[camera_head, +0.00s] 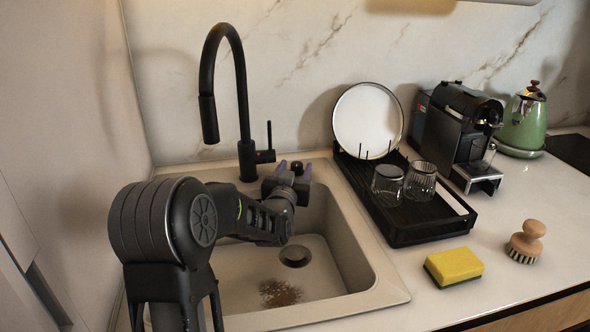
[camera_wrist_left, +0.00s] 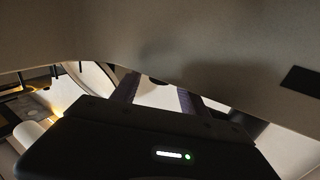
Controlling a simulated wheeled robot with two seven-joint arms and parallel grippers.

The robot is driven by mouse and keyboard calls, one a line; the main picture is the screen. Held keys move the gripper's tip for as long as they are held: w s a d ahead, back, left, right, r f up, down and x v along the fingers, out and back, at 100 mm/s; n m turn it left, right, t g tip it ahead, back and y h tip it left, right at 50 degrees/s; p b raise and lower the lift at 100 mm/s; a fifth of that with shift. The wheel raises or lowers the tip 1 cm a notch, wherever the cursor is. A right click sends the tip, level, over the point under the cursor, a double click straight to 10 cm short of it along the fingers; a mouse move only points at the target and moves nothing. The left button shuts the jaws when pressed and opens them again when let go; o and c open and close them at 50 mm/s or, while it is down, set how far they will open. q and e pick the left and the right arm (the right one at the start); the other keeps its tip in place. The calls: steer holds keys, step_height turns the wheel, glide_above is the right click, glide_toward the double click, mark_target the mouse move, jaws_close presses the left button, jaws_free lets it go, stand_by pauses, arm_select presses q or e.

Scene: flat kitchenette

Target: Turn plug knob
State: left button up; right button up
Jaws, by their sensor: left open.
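The plug knob (camera_head: 297,167) is a small dark knob at the back rim of the sink, right of the tap. My left gripper (camera_head: 294,170) is open there, with its purple fingertips on either side of the knob. I cannot tell whether they touch it. In the left wrist view the two purple fingers (camera_wrist_left: 157,90) stand apart, and the space between them is partly hidden by a grey surface. The round drain plug (camera_head: 295,256) lies in the floor of the sink. My right gripper is not in view.
A tall black tap (camera_head: 246,150) with a side lever (camera_head: 268,150) stands left of my gripper. The beige sink (camera_head: 365,290) lies below my arm, with a brown stain (camera_head: 280,292). A black dish rack (camera_head: 410,232) stands to the right, with a sponge (camera_head: 454,266) and brush (camera_head: 526,241) farther forward.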

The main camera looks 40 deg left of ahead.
arm_select(q)
steer(key=shift+c, duration=0.4)
jaws_close()
steer(key=shift+d, duration=0.1)
steer(key=shift+w+d+r+n+g+y, duration=0.15)
steer(key=shift+n+g+y, duration=0.25)
steer(key=shift+n+y, duration=0.25)
steer(key=shift+w+r+n+g+y+p, duration=0.1)
steer(key=shift+n+g+y+p, duration=0.3)
steer(key=shift+n+g+y, duration=0.4)
steer(key=shift+f+y, duration=0.2)
steer(key=shift+y, duration=0.25)
